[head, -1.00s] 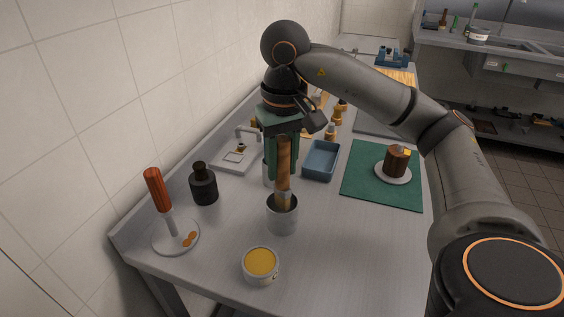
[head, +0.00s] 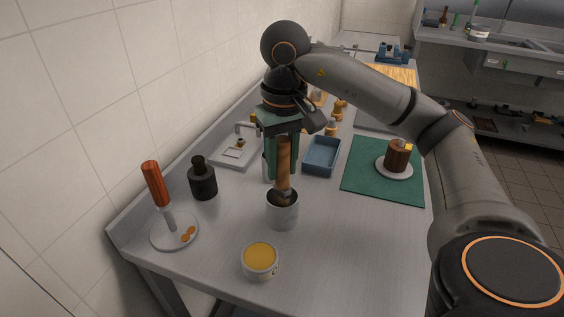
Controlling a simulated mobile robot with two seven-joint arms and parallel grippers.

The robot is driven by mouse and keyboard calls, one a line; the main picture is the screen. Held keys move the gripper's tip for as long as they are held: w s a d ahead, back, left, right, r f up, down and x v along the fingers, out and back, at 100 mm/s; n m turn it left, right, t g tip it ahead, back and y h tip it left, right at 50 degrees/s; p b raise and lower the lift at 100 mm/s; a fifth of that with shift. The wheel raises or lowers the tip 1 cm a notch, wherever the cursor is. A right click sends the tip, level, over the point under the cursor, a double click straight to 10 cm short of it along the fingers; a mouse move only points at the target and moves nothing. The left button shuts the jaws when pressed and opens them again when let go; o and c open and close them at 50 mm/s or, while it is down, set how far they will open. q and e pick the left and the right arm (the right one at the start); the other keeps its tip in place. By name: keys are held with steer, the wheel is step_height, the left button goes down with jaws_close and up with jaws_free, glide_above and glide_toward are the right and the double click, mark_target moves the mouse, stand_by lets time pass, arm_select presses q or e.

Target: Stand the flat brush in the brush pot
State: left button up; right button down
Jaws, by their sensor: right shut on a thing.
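My right gripper (head: 281,168) reaches down over the counter from the right and is shut on the wooden handle of the flat brush (head: 284,158). The brush is close to upright, handle up. Its lower end is inside the mouth of a grey metal pot (head: 282,213), which looks like the brush pot. The bristles are hidden by the pot's wall, so I cannot tell whether they touch the bottom. The green fingers are still around the handle above the rim. My left gripper is not in view.
A bowl of yellow liquid (head: 260,258) stands in front of the pot. To the left are a black bottle (head: 202,181) and a white plate (head: 163,238) with a red-brown handled tool. A blue tray (head: 322,155) and green mat (head: 364,187) lie behind right. The front right counter is clear.

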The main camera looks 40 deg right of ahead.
mark_target(282, 178)
steer(key=shift+f, duration=0.15)
stand_by(0.4)
steer(key=shift+f+b, duration=0.55)
steer(key=shift+b, duration=0.05)
steer(key=shift+f, duration=0.3)
stand_by(0.4)
steer(key=shift+f+b, duration=0.5)
steer(key=shift+b, duration=0.2)
steer(key=shift+f, duration=0.25)
steer(key=c, duration=0.5)
jaws_free()
steer(key=shift+o, duration=0.4)
steer(key=o, duration=0.4)
